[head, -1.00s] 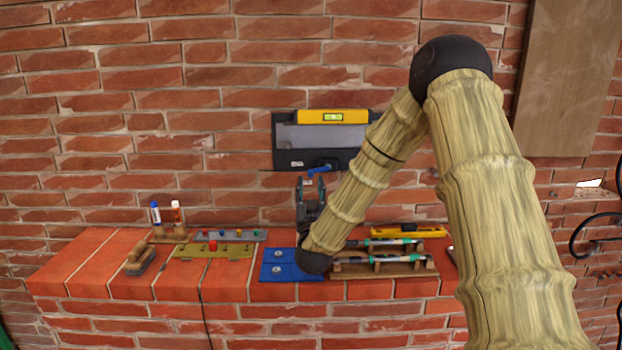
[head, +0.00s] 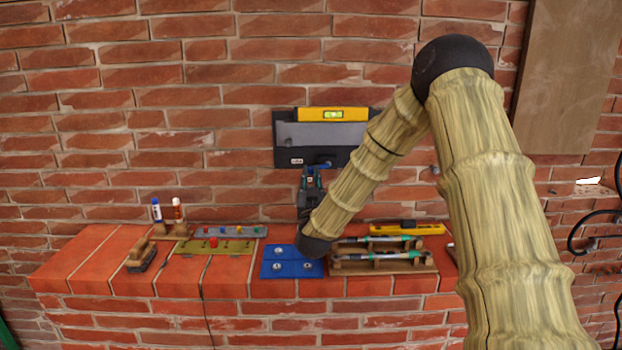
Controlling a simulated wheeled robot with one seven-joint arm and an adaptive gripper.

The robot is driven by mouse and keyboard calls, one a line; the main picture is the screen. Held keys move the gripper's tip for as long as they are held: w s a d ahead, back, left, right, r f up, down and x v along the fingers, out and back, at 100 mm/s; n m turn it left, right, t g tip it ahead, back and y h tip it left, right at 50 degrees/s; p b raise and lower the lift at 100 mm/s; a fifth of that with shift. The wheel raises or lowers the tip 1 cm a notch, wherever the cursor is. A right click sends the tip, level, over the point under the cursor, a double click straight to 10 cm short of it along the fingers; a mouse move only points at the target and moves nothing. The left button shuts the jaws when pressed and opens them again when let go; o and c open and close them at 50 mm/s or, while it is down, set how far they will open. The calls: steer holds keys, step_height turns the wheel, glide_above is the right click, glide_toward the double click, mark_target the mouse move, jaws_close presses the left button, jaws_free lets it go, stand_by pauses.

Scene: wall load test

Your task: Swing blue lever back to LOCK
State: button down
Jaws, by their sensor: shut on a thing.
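The dark wall panel (head: 285,143) is mounted on the brick wall, with a grey plate across it. The blue lever (head: 323,165) shows as a small blue piece at the panel's lower edge. Most of it is hidden by my gripper and forearm. My gripper (head: 313,172) points up at the wall just below the panel, shut on the blue lever. The lever's exact angle and any LOCK mark are too small or hidden to read.
A yellow level (head: 332,114) sits on top of the panel. The brick ledge (head: 225,287) below carries a blue plate (head: 280,262), an olive board (head: 212,247), a brush (head: 141,257) and a wooden rack (head: 383,264) with tools. A wooden board (head: 567,80) stands at right.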

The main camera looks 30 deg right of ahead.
steer(key=shift+a+r+m+g+h+b, duration=0.15)
steer(key=shift+m+g+h+b, duration=0.3)
steer(key=shift+m+b, duration=0.5)
steer(key=shift+r+m+g+h, duration=0.35)
steer(key=shift+r+m+h, duration=0.1)
steer(key=shift+m, duration=0.6)
steer(key=c, duration=1.4)
jaws_free()
steer(key=shift+o, duration=0.2)
steer(key=v, duration=1.2)
